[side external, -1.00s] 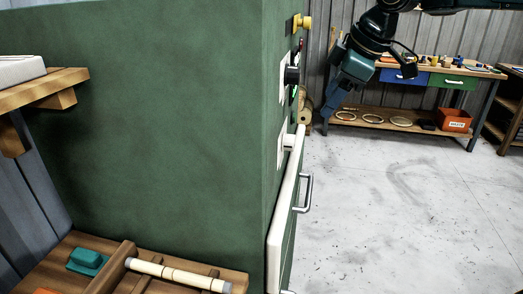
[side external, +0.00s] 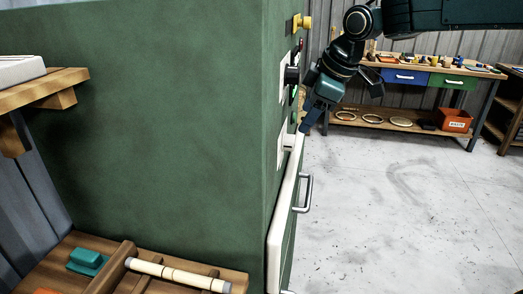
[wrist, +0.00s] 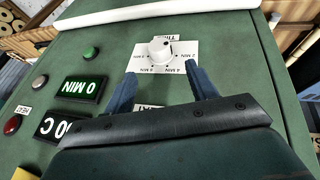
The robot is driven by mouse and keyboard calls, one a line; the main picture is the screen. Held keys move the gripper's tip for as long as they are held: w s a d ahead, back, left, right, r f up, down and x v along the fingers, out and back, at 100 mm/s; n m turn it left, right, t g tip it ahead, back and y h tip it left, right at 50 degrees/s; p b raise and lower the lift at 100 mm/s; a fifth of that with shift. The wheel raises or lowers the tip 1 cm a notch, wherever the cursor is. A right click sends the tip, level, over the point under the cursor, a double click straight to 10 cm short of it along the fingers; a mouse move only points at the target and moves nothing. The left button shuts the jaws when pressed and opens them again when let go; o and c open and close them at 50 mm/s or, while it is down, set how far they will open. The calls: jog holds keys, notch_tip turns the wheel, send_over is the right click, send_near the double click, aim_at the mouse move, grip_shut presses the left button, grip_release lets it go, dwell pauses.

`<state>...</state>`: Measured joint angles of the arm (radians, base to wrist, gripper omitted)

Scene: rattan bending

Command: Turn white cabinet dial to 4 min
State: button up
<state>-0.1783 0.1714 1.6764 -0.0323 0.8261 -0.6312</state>
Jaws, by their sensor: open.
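The white dial (wrist: 160,50) sits on a white label plate (wrist: 140,61) with small minute marks, upside down in the wrist view. It also shows edge-on on the cabinet front in the side view (side external: 288,142). The display next to it (wrist: 81,88) reads 0 MIN. My gripper (wrist: 162,84) is open and empty, its two dark blue fingers apart, with the dial between and just beyond their tips in the picture. In the side view my gripper (side external: 307,122) is close to the cabinet front; contact with the dial cannot be told.
The green cabinet (side external: 160,110) also carries green (wrist: 91,53), grey (wrist: 40,82) and red (wrist: 12,125) buttons, a black knob (side external: 292,75) and a yellow knob (side external: 304,22). A drawer handle (side external: 306,193) juts out below. A workbench (side external: 430,72) stands behind; the floor is clear.

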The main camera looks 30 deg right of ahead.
aim_at(293, 136)
jog(key=x, duration=0.9)
jog(key=c, duration=1)
jog(key=shift+w+d+g+y, duration=0.1)
jog(key=shift+g+y, duration=0.3)
jog(key=shift+w+d+m+g+y, duration=0.15)
jog(key=shift+m+g+y, duration=0.25)
jog(key=shift+g+y, duration=0.65)
jog(key=shift+w+d+m+g+y, duration=0.15)
jog(key=shift+m+g+y, duration=0.25)
jog(key=shift+g+y, duration=1.05)
jog(key=shift+y, duration=0.2)
